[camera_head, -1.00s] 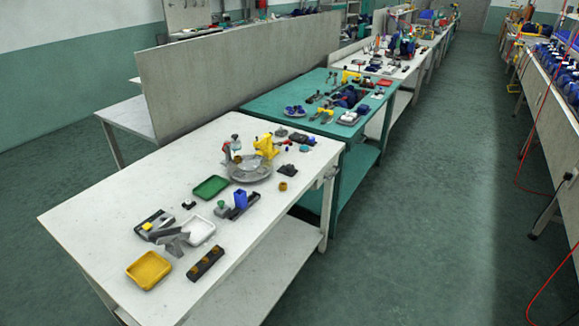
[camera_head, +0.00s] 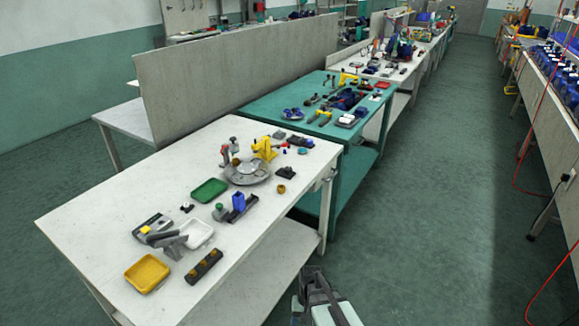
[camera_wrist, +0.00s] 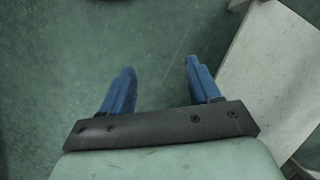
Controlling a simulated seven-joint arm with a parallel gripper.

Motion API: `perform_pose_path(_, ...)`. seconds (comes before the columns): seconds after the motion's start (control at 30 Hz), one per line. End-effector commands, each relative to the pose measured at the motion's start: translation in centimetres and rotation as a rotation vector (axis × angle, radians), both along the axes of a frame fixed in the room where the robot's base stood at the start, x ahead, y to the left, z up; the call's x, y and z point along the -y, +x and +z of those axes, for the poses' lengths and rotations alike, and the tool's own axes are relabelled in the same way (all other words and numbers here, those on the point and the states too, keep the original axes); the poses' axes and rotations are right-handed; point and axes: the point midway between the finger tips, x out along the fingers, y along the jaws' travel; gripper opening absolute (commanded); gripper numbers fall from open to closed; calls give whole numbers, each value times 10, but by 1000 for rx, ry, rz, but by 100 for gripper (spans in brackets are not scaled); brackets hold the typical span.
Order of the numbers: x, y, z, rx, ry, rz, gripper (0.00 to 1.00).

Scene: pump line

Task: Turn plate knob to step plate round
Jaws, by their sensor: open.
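A round grey plate (camera_head: 246,174) sits on the white bench, in front of a yellow fixture (camera_head: 264,149). I cannot tell at this size which part is the plate's knob. My gripper (camera_wrist: 158,75) shows in the wrist view with two blue fingers spread apart and nothing between them. It is over the green floor, away from the plate. The plate is not in the wrist view.
The white bench (camera_head: 110,225) also holds a green tray (camera_head: 209,190), a white tray (camera_head: 198,233), a yellow tray (camera_head: 147,273), a black block with brown pegs (camera_head: 204,266) and a blue block (camera_head: 238,201). A grey partition (camera_head: 235,75) stands behind.

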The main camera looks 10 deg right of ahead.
Motion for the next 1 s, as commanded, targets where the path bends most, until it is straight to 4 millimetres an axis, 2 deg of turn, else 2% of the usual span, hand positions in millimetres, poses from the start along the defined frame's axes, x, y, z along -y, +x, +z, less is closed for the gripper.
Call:
perform_pose_path(0.03, 3, 20, 10, 21, 4, -15, 62)
perform_pose_path(0.1, 5, 41, 25, 45, 13, -35, 62)
perform_pose_path(0.4, 19, 125, 97, 149, 51, -109, 62)
perform_pose_path(0.7, 36, 197, 185, 251, 92, -172, 62)
perform_pose_path(1.0, 54, 254, 281, 343, 132, -231, 62)
